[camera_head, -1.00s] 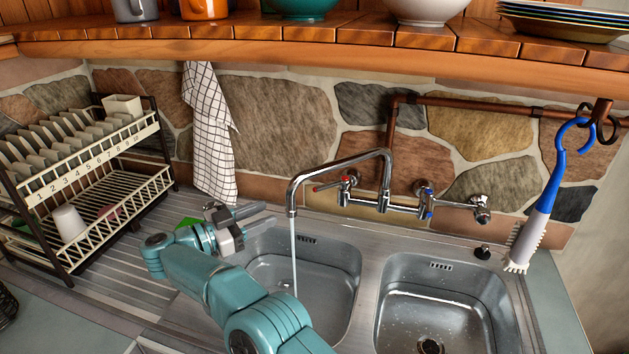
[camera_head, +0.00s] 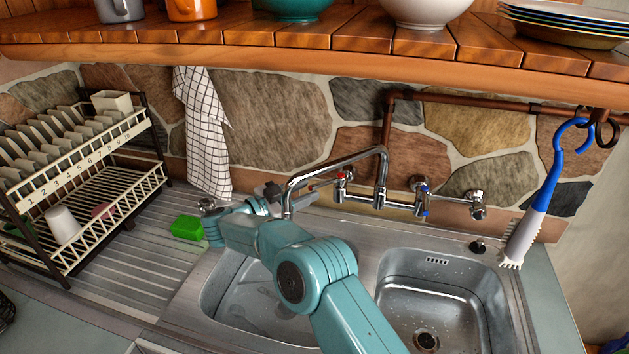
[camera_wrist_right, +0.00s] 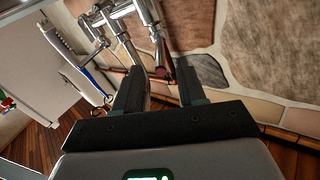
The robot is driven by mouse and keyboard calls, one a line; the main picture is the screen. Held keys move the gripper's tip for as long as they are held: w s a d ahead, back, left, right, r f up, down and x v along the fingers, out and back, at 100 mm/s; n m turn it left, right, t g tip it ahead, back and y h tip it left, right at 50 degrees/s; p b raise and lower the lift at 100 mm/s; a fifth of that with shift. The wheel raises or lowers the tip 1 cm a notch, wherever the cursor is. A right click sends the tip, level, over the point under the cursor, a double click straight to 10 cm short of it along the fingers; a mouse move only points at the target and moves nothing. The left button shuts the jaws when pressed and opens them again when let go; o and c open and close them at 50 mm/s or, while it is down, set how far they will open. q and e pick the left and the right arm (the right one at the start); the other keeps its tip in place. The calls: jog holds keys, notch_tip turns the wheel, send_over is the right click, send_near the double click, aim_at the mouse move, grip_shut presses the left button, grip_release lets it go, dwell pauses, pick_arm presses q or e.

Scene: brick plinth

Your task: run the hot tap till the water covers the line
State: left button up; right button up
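The hot tap (camera_head: 341,179), with a red mark, sits on the wall mixer left of the blue-marked cold tap (camera_head: 421,186). The chrome spout (camera_head: 330,168) arches left over the left basin (camera_head: 222,283). The basin floor looks wet; I cannot make out a line. My right gripper (camera_head: 282,195) is beside the spout, partly hidden by its wrist. In the right wrist view its two dark fingers (camera_wrist_right: 160,88) are apart, with a red-tipped tap handle (camera_wrist_right: 159,71) showing beyond, between them. My left gripper is not in view.
A green sponge (camera_head: 187,228) lies on the ribbed drainer beside my right wrist. A dish rack (camera_head: 88,195) stands left, and a checked towel (camera_head: 205,130) hangs behind. A blue-handled brush (camera_head: 545,190) hangs right. A wooden shelf (camera_head: 300,55) overhangs. The right basin (camera_head: 400,270) is clear.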

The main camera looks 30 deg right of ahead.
aim_at(316, 187)
jog(key=d, duration=0.3)
jog(key=shift+d+p, duration=0.35)
jog(key=shift+d, duration=0.05)
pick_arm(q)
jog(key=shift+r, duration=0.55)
pick_arm(e)
jog(key=shift+c, duration=0.3)
jog(key=shift+w+f, duration=0.1)
grip_shut()
jog(key=shift+t, duration=0.3)
jog(key=shift+s+d+n+t+b, duration=0.1)
jog(key=shift+s+n+t+b, duration=0.45)
jog(key=shift+n+t, duration=0.3)
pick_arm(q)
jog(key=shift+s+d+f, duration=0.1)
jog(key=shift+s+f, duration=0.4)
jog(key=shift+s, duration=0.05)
